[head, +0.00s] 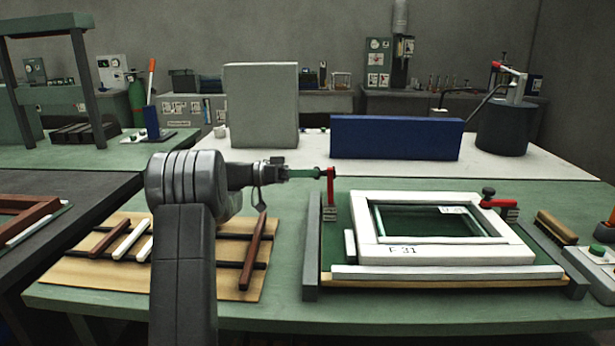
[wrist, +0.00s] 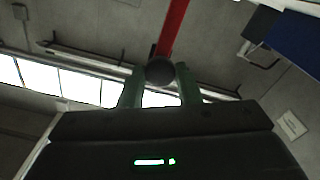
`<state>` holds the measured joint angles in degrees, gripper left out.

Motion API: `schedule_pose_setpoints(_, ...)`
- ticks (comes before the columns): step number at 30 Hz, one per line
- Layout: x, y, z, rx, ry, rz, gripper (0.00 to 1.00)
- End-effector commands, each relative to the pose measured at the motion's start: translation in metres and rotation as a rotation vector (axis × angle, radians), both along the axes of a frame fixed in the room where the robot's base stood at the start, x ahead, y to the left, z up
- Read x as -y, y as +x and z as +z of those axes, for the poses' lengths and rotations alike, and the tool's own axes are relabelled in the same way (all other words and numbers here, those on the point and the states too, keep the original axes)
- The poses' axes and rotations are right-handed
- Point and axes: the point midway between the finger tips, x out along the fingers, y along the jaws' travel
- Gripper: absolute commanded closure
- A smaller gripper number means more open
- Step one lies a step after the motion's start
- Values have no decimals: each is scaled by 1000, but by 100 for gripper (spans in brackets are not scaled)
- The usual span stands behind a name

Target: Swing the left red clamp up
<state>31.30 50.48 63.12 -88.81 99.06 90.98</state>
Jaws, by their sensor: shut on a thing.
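The left red clamp (head: 331,188) stands at the left side of the white frame (head: 367,256), its red arm pointing up from its base. In the wrist view the red arm (wrist: 174,28) runs up from a dark round knob (wrist: 160,70). My gripper (head: 317,173) reaches in from the left at the top of the clamp. In the wrist view my green fingers (wrist: 160,84) are on either side of the knob, shut on it. The fingertips are partly hidden behind the knob. The right red clamp (head: 498,203) lies flat over the frame's right edge, its black knob up.
The frame sits on a green fixture with a grey rail (head: 311,245) at its left. A wooden board (head: 90,283) with loose strips lies left, under my arm. A brush (head: 556,228) is at the right. A blue block (head: 396,138) and a grey box (head: 261,105) stand behind.

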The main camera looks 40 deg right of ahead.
Motion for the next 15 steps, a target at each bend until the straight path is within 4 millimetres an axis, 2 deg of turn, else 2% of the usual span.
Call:
schedule_pose_setpoints(7, 0, 0, -1, 0, 1, 0, 100)
schedule_pose_setpoints(8, 0, 0, -1, 0, 1, 0, 64)
schedule_pose_setpoints(9, 0, 0, -1, 0, 1, 0, 56)
schedule_pose_setpoints(11, 0, 0, 0, 0, 1, 0, 48)
schedule_pose_setpoints(15, 0, 0, 0, 1, 1, 0, 48)
